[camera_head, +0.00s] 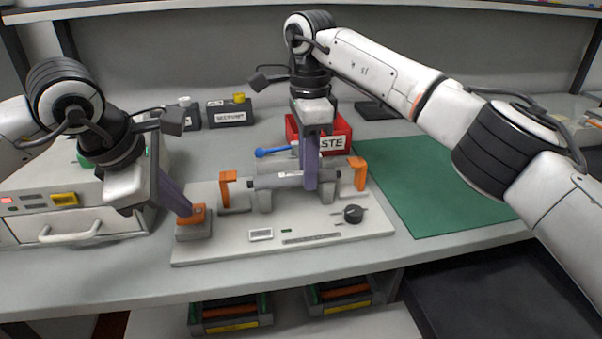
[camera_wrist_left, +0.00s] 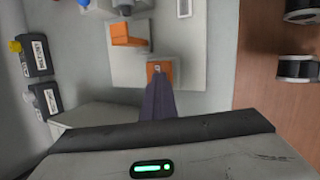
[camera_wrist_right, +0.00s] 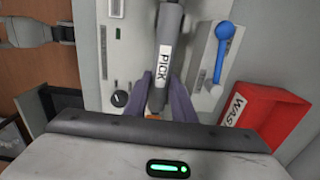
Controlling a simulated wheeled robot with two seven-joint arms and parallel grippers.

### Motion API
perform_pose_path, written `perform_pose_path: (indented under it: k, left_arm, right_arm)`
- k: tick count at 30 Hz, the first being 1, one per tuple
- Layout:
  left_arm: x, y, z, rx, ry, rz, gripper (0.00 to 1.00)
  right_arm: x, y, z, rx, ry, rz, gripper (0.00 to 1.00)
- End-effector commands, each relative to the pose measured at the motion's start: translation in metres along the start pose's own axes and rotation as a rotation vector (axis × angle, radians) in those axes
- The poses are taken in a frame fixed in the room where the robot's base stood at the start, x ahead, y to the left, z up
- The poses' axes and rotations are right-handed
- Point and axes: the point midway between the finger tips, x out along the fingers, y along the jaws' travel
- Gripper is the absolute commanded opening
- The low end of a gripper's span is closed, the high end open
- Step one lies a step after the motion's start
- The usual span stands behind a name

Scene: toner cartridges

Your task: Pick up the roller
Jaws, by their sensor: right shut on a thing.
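The roller (camera_head: 270,180) is a grey cylinder lying across a fixture on the pale base plate (camera_head: 335,222). In the right wrist view the roller (camera_wrist_right: 170,22) carries a "PICK" label. The right gripper (camera_wrist_right: 162,88) shows one finger on each side of the roller. My left gripper (camera_head: 188,211) is at an orange block (camera_head: 199,213) at the plate's left end. In the left wrist view its fingers look together, tips at the orange block (camera_wrist_left: 154,67).
Orange clamps (camera_head: 228,187) flank the fixture. A red waste bin (camera_head: 339,131) and a blue-ended tool (camera_head: 270,152) lie behind. A grey machine (camera_head: 85,232) stands left, black bottles (camera_head: 230,113) behind it. The green mat (camera_head: 425,190) is clear.

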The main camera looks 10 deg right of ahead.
Motion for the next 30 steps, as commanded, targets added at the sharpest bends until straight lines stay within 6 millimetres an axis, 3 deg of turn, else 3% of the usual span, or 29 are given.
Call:
perform_pose_path:
  k: [5, 13, 21, 30]
  left_arm:
    - [0.002, -0.002, -0.001, 0.000, 0.003, -0.005, 0.00]
    - [0.002, -0.002, -0.001, 0.000, 0.003, -0.005, 0.00]
    - [0.002, -0.002, -0.001, 0.000, 0.003, -0.005, 0.00]
    - [0.002, -0.002, -0.001, 0.000, 0.003, -0.006, 0.00]
  right_arm:
    - [-0.021, -0.001, 0.001, 0.000, -0.001, -0.005, 0.00]
    - [-0.078, 0.000, 0.001, 0.002, 0.000, -0.005, 0.00]
    - [-0.098, 0.000, 0.000, 0.001, 0.000, -0.002, 0.00]
    - [-0.100, 0.000, 0.000, -0.001, 0.000, -0.002, 0.00]
